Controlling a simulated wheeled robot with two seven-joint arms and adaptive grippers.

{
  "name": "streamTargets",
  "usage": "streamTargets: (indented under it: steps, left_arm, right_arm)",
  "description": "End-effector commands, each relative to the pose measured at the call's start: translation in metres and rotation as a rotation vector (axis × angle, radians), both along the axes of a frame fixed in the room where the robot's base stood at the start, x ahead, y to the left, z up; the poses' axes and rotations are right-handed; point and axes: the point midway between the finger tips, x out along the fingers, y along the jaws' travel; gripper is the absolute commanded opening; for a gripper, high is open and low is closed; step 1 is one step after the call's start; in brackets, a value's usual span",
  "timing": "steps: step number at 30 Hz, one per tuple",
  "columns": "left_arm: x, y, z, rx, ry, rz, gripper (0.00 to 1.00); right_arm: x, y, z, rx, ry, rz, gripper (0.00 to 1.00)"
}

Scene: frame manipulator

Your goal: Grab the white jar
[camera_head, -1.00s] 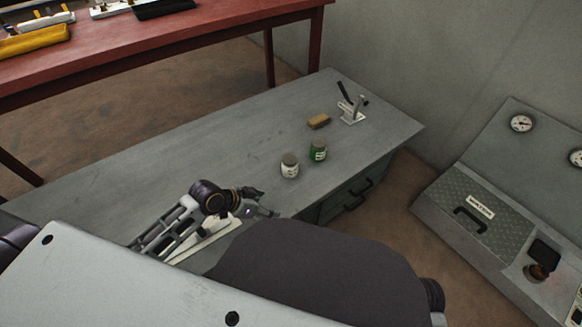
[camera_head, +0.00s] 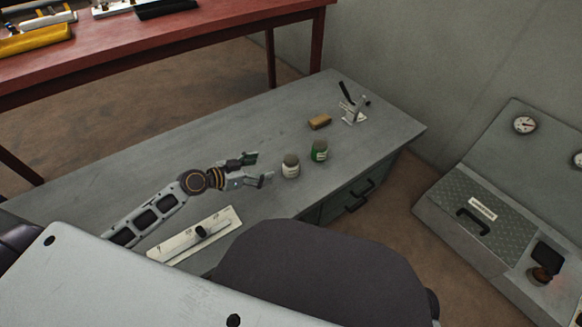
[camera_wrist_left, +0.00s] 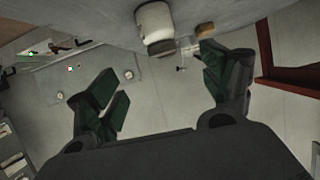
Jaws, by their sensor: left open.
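The white jar (camera_head: 290,171), with a dull brownish lid, stands upright on the grey workbench (camera_head: 240,130). My left gripper (camera_head: 261,169) is open and empty just left of the jar, its fingers pointing toward it. A small gap shows between the fingertips and the jar. In the left wrist view the white jar (camera_wrist_left: 156,28) appears at the top, ahead of and roughly between the two spread fingers (camera_wrist_left: 163,78). My right gripper is not in view.
A green jar (camera_head: 319,151) stands close to the right of the white one. A brown block (camera_head: 319,122) and a small lever device (camera_head: 353,108) are farther back. The bench behind the gripper is clear.

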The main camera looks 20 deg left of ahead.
Motion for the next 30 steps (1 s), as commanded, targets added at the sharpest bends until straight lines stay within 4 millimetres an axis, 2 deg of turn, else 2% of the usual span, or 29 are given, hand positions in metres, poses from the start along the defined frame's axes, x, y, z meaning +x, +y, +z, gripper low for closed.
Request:
streamTargets:
  steps: [13, 30]
  left_arm:
    - [0.004, -0.003, -0.003, -0.002, 0.002, 0.0, 0.81]
    - [0.033, -0.026, -0.018, -0.002, 0.002, 0.001, 0.81]
  right_arm:
    - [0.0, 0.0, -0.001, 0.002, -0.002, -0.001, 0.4]
    - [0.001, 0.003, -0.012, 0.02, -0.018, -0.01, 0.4]
